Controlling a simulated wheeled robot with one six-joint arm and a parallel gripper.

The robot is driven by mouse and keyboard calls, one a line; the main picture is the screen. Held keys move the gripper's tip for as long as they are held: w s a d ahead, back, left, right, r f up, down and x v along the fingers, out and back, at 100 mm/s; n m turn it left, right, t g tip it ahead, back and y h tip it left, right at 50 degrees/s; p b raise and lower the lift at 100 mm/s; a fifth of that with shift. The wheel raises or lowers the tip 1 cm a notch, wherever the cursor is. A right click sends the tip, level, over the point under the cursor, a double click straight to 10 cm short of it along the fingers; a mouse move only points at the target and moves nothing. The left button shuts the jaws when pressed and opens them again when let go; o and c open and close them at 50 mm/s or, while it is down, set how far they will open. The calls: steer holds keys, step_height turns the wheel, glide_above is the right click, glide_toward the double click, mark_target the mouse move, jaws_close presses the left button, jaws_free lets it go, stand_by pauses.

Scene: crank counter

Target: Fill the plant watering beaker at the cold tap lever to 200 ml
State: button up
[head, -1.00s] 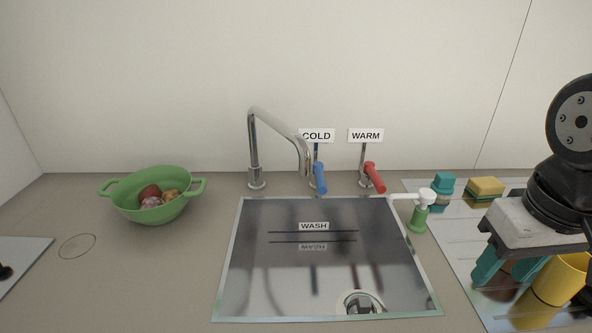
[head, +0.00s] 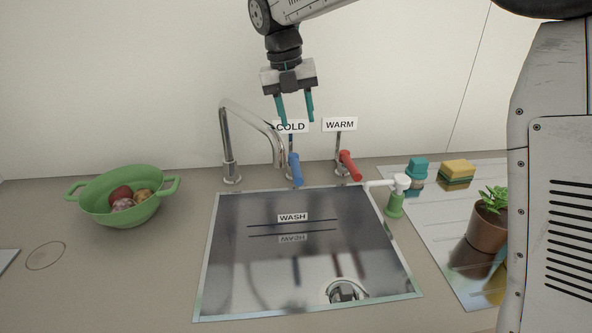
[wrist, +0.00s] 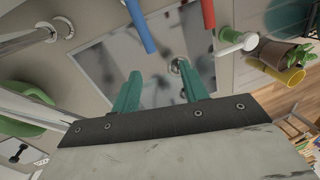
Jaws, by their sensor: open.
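The cold tap lever (head: 296,168) has a blue handle hanging below the COLD sign (head: 291,126); it also shows at the top of the wrist view (wrist: 139,25). The chrome tap (head: 228,145) stands left of it, its spout over the back of the sink (head: 290,255). My gripper (head: 296,119) is open and empty, pointing down above the COLD sign in the picture, apart from the lever. A yellow vessel (wrist: 290,78) at the right of the wrist view may be the beaker; I cannot tell. In the head view my own body mostly hides it.
The red lever (head: 350,165) under the WARM sign (head: 340,124) is close by on the right. A soap pump (head: 396,196), teal brush (head: 417,169), sponge (head: 457,171) and potted plant (head: 489,222) stand right of the sink. A green colander (head: 124,200) with food is left.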

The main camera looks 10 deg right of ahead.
mark_target(296, 172)
steer(key=shift+n, duration=0.7)
steer(key=f, duration=1)
steer(key=w+f, duration=0.1)
steer(key=f, duration=0.5)
steer(key=shift+d, duration=0.1)
jaws_close()
